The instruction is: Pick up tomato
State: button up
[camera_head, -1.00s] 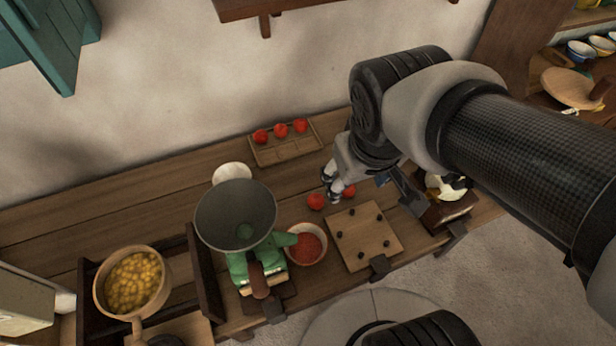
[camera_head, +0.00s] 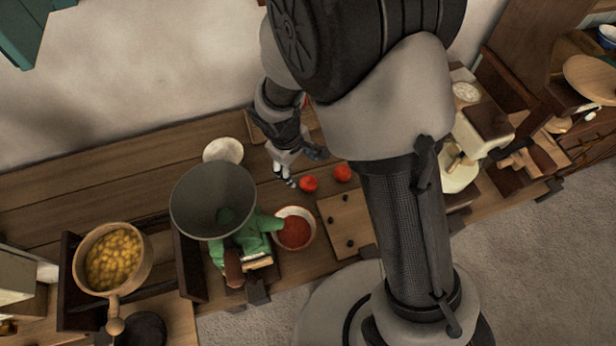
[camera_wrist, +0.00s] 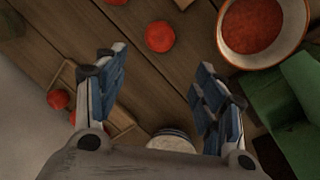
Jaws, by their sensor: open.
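Two loose red tomatoes lie on the wooden counter in the head view: a left tomato (camera_head: 308,184) and a right tomato (camera_head: 343,172). My gripper (camera_head: 287,182) points down just left of the left tomato. In the wrist view my gripper (camera_wrist: 164,60) is open and empty, its blue-padded fingers wide apart. One tomato (camera_wrist: 160,37) lies just beyond the fingertips there, between their lines. Another is cut off at the top edge. More tomatoes, one of them a tomato (camera_wrist: 58,99) at the left, are by the wooden tray (camera_wrist: 120,120); my arm mostly hides this tray in the head view.
A bowl of red contents (camera_head: 294,229) stands close to the tomatoes, beside a green device with a wide dark pan (camera_head: 205,200). A white dish (camera_head: 223,150) lies behind. A pegged board (camera_head: 345,220) is at the front. A pan of yellow pieces (camera_head: 115,258) stands left.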

jog(key=b, duration=0.2)
send_over(308, 183)
jog(key=a, duration=0.2)
notch_tip(308, 183, down, 7)
jog(key=shift+s+d+r, duration=0.1)
jog(key=shift+d, duration=0.05)
jog(key=f+b, duration=0.1)
jog(key=d+f+b, duration=0.1)
jog(key=f, duration=0.1)
jog(key=f+b, duration=0.1)
jog(key=f, duration=0.1)
jog(key=shift+d+f, duration=0.15)
jog(key=shift+d, duration=0.15)
jog(key=c, duration=1.2)
jog(key=shift+r, duration=0.2)
notch_tip(308, 183, up, 20)
jog(key=p, duration=0.8)
jog(key=shift+f, duration=0.1)
jog(key=shift+d, duration=0.1)
